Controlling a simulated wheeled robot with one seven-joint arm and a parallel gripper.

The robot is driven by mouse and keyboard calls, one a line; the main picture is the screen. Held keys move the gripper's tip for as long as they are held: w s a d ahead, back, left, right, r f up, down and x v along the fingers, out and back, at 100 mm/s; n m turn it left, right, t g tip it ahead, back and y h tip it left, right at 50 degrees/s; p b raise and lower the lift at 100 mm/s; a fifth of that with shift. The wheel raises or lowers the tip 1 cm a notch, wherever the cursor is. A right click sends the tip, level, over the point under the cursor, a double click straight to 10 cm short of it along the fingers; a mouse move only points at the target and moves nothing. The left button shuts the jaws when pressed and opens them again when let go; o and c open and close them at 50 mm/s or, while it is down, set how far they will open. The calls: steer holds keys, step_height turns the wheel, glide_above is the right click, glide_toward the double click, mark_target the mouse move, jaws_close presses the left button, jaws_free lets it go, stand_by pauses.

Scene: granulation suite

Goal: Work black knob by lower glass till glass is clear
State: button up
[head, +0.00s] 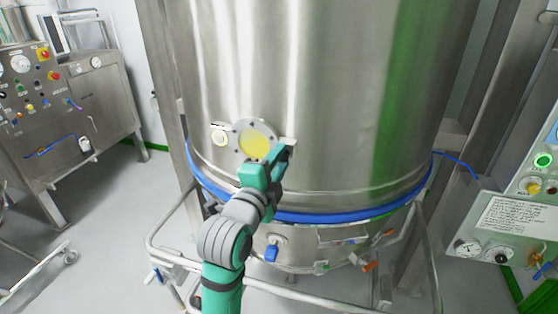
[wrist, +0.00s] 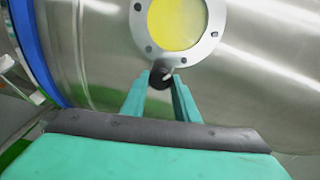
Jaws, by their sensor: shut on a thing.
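The lower glass (head: 256,145) is a round window in a bolted metal flange, low on the big steel vessel. The black knob (wrist: 160,78) sits at the lower edge of the flange in the wrist view. My gripper (wrist: 161,88) has its two green fingers closed around the knob, one on each side. In the head view my gripper (head: 277,160) is at the lower right of the glass and hides the knob.
The steel vessel (head: 310,80) fills the middle, with a blue band (head: 330,215) around its lower part. A metal rail (head: 165,235) runs in front of its base. Control panels stand at the left (head: 35,85) and right (head: 510,215). Grey floor is open at the left.

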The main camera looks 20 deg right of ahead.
steer(key=o, duration=1.1)
steer(key=shift+s, duration=0.1)
steer(key=v, duration=1)
steer(key=shift+s+a, duration=0.25)
steer(key=shift+a, duration=0.05)
